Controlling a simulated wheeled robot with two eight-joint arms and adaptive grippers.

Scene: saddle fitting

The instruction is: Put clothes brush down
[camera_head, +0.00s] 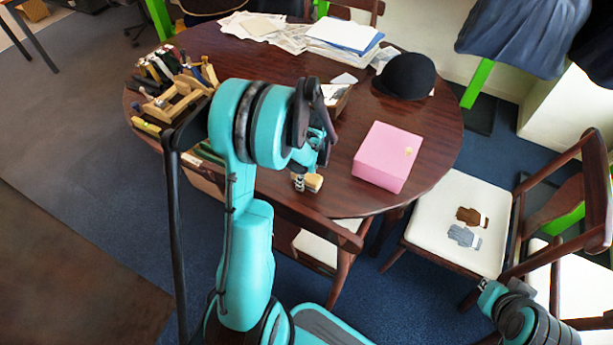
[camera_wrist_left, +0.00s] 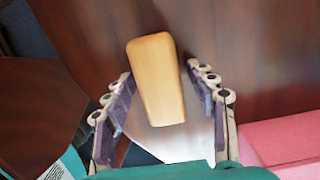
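The clothes brush (camera_head: 315,182) is a small tan wooden block. In the head view it shows just below my left gripper (camera_head: 306,181), over the front edge of the round dark table (camera_head: 330,205). In the left wrist view the brush (camera_wrist_left: 157,80) lies between the two fingers of my left gripper (camera_wrist_left: 163,95). The fingers stand apart, with a clear gap on the brush's right side. Its bristles are hidden, and I cannot tell surely whether it touches the tabletop. My right arm shows at the lower right; its fingers cannot be made out.
A pink box (camera_head: 384,158) stands right of my left gripper. A dark cap (camera_head: 405,76), papers (camera_head: 345,35) and a small open box (camera_head: 337,98) lie further back. Wooden tools (camera_head: 175,95) crowd the table's left. Gloves (camera_head: 464,236) lie on a white chair seat (camera_head: 440,215).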

